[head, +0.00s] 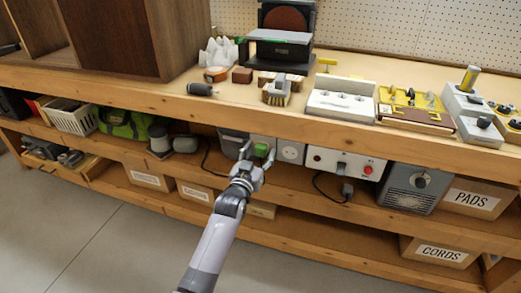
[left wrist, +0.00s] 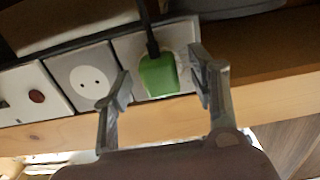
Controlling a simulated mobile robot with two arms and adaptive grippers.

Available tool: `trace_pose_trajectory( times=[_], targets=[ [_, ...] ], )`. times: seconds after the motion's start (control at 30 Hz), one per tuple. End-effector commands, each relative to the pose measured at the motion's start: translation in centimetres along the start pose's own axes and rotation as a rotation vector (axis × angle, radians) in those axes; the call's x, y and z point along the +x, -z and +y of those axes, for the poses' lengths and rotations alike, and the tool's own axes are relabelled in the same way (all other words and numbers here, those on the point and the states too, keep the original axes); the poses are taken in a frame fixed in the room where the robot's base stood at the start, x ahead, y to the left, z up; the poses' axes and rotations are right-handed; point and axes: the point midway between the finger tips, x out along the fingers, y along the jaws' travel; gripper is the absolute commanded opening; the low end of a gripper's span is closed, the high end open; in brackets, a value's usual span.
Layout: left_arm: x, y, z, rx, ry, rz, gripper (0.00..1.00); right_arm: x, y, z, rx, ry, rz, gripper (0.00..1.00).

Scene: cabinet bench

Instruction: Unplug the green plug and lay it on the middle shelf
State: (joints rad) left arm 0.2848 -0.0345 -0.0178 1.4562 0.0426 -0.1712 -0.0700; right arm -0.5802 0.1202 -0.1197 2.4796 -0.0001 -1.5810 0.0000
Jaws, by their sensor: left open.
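The green plug (left wrist: 158,76) sits in a white socket plate in the left wrist view, with a black cord running from its top in that picture. It also shows in the head view (head: 261,150), on the socket block under the bench top. My left gripper (head: 257,150) is open, with its fingertips on either side of the plug; they show apart from it in the left wrist view (left wrist: 160,88). The middle shelf (head: 300,187) runs below the bench top, and its board carries the socket block. My right gripper is not in view.
An empty round socket (head: 290,151) is beside the plug. A panel with a red button (head: 345,163) and a grey box with a dial (head: 411,187) stand to the right. A black plug with a cord (head: 347,190) lies on the shelf. The bench top (head: 230,98) overhangs the shelf.

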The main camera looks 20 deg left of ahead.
Motion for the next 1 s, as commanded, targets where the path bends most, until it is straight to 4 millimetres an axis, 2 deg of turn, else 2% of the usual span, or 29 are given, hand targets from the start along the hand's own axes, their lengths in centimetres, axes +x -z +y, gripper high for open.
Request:
trace_pose_trajectory(
  times=[0.37, 1.0],
  targets=[
    [-0.01, -0.02, 0.00, 0.000, 0.000, -0.001, 0.52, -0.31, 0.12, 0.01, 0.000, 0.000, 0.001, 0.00],
    [-0.01, 0.01, 0.01, 0.000, 0.000, 0.000, 0.09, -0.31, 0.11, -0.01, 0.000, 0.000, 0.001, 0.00]
  ],
)
